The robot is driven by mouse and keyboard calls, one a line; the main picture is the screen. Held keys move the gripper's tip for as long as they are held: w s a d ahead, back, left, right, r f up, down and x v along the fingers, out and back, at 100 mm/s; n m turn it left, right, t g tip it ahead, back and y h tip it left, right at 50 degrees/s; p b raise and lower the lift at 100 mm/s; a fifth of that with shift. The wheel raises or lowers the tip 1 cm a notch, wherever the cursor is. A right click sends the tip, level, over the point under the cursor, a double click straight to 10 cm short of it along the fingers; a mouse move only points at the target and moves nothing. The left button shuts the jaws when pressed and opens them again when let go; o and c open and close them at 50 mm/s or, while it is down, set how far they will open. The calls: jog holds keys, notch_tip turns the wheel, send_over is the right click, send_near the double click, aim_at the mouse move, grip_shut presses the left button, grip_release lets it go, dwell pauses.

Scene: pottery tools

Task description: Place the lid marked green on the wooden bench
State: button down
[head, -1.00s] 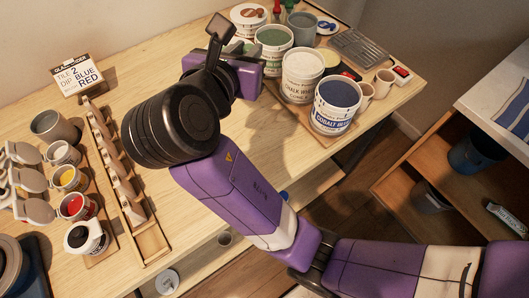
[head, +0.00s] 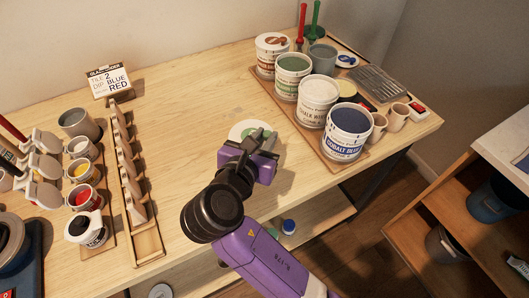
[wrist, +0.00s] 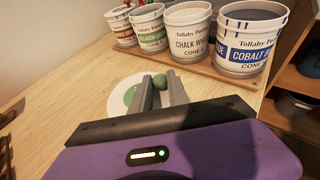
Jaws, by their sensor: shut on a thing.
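The lid marked green (head: 240,127) is a white disc with a green centre, at the middle of the wooden bench (head: 190,110). In the wrist view the lid (wrist: 115,104) lies flat under my fingertips, with a green knob standing up between them. My gripper (head: 258,138) is shut on that knob; its fingers also show in the wrist view (wrist: 159,88). The lid looks level and at or very near the bench top; I cannot tell whether it touches. My fingers hide part of the lid.
Open glaze tubs stand in a row on a board to the right, among them the green tub (head: 293,72) and the cobalt blue tub (head: 346,135). A wooden rack (head: 130,185) and small colour pots are on the left. Bare bench surrounds the lid.

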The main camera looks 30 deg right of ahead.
jog(key=shift+f, duration=2.8)
jog(key=c, duration=1.3)
grip_release()
jog(key=shift+a+r+b, duration=0.1)
jog(key=shift+b, duration=0.2)
jog(key=v, duration=1.2)
